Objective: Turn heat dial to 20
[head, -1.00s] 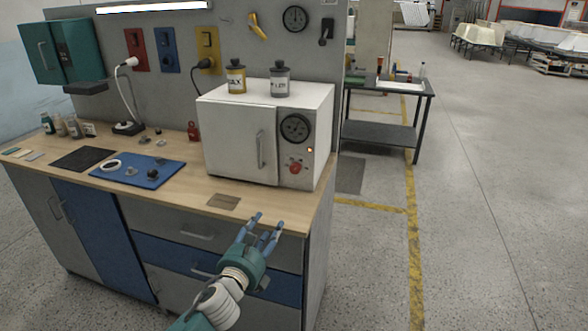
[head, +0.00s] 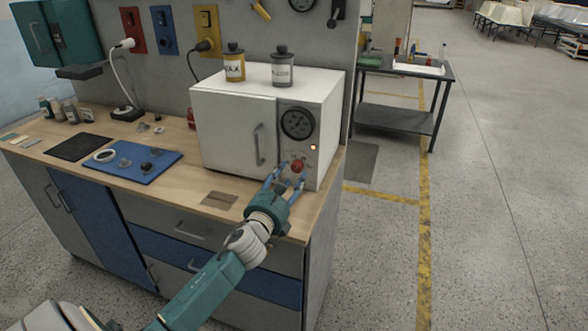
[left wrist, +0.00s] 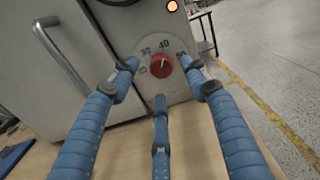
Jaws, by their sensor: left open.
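The heat dial (head: 298,166) is a red knob low on the front panel of a white oven (head: 232,132). In the left wrist view the red knob (left wrist: 161,66) sits in a grey scale plate with numbers such as 30, 40 and 50. Its pale pointer mark appears to point roughly upward, but the exact reading is too small to tell. My left gripper (head: 286,173) is open, with its blue fingers reaching toward the knob. In the left wrist view the three fingertips (left wrist: 160,76) are spread to either side of the knob and below it, apparently not closed on it.
A round gauge (head: 297,123) and a lit orange lamp (head: 313,147) are above the knob. The oven handle (head: 259,145) is to the left. Two canisters stand on the oven. A blue mat (head: 140,166) with small parts lies left on the wooden bench.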

